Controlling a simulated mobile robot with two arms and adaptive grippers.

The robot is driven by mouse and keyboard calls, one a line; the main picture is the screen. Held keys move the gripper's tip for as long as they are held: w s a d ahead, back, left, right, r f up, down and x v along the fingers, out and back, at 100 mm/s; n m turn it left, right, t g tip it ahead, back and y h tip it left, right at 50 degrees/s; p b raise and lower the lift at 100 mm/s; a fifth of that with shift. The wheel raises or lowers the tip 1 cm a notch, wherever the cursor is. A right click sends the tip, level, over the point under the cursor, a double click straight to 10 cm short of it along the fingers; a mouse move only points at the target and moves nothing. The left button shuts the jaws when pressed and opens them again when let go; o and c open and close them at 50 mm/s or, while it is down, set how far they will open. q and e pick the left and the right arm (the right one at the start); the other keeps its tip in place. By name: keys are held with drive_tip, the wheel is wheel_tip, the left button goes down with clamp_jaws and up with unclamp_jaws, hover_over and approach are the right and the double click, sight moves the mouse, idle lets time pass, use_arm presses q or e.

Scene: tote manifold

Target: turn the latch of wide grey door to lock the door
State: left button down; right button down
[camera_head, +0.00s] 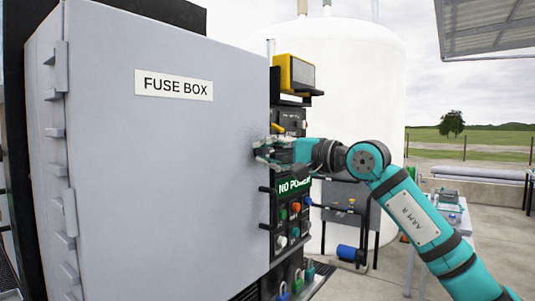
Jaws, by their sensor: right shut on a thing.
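The wide grey door (150,160) of the fuse box fills the left and middle of the head view, with a "FUSE BOX" label (174,84) near its top. My right gripper (268,150) is at the door's right edge, at about mid-height. It is shut on the door latch, which is mostly hidden by the fingers, so its angle cannot be told. A small yellow piece (277,128) shows just above the fingers. My left gripper is not in view.
A dark control panel (293,222) with coloured knobs and a "NO POWER" sign (294,185) stands just right of the door. A yellow device (293,74) sits above it. Behind are a white tank (345,80) and a small table (455,215). Open ground lies to the right.

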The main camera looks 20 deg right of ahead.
drive_tip(key=shift+f, duration=0.1)
idle(0.3)
drive_tip(key=c, duration=1.3)
unclamp_jaws()
drive_tip(key=shift+s+d, duration=0.1)
drive_tip(key=shift+v, duration=5.85)
